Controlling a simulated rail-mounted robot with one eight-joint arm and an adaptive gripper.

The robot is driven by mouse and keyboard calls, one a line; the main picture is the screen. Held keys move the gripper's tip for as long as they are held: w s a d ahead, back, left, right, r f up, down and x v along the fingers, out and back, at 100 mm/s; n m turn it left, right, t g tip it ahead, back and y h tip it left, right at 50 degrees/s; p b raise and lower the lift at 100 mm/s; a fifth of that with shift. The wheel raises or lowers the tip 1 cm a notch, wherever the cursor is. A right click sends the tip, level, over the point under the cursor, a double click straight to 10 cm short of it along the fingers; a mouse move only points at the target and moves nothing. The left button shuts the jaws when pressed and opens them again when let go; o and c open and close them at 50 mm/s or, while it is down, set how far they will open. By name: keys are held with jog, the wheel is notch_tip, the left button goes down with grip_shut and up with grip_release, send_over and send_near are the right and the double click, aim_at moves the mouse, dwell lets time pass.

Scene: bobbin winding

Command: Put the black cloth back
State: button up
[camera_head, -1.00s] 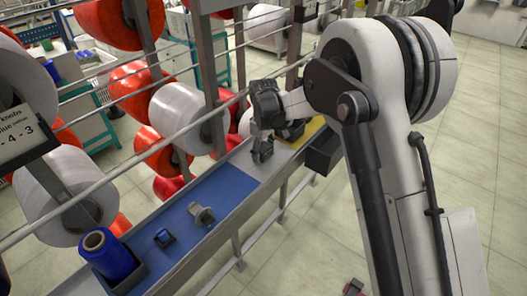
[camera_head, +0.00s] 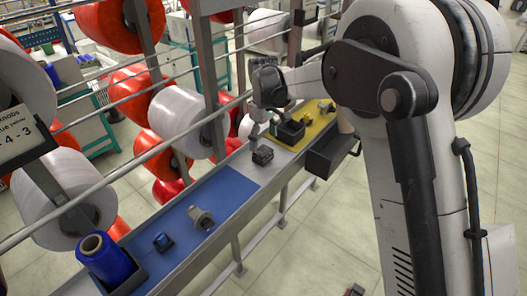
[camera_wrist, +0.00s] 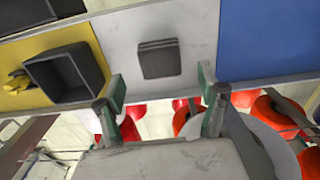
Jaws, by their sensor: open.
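The black cloth (camera_head: 262,156) lies as a small, dark folded stack on the bare grey section of the long bench, between the blue and yellow mats. In the wrist view the cloth (camera_wrist: 158,59) lies flat and clear of the fingers. My gripper (camera_wrist: 163,92) is open and empty, its two green-and-grey fingers spread wide. The cloth appears just beyond the gap between the fingertips. In the head view my gripper (camera_head: 264,126) hangs over the bench, beside and above the cloth.
The yellow mat (camera_head: 322,124) holds an open black box (camera_wrist: 90,68) and yellow pieces. The blue mat (camera_head: 222,190) holds a grey metal part (camera_head: 201,217), a small blue-and-black item (camera_head: 163,241) and a blue bobbin (camera_head: 105,257). A rack of red and white spools (camera_head: 187,112) runs behind the bench.

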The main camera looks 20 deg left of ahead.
aim_at(265, 151)
notch_tip(265, 151, up, 5)
jog(key=shift+f, duration=0.1)
dwell(0.3)
jog(key=s+d+r+m+t, duration=0.1)
jog(key=s+d+r+m, duration=0.1)
jog(key=s+d+r, duration=0.45)
jog(key=s+d+r+m+t+y, duration=0.1)
jog(key=d+r+m, duration=0.15)
jog(key=d, duration=0.75)
jog(key=s+d+r+m+t, duration=0.1)
jog(key=s+d+r+m, duration=0.15)
jog(key=d+r, duration=0.4)
jog(key=s+d+f+m+t, duration=0.2)
jog(key=s+d+f+m, duration=0.1)
jog(key=s+d, duration=0.6)
jog(key=s+d+f+m+t+h, duration=0.1)
jog(key=s+d+f+m+t, duration=0.1)
jog(key=s+d, duration=0.7)
jog(key=shift+s+f+m, duration=0.7)
jog(key=shift+s+m, duration=0.1)
jog(key=shift+s, duration=0.3)
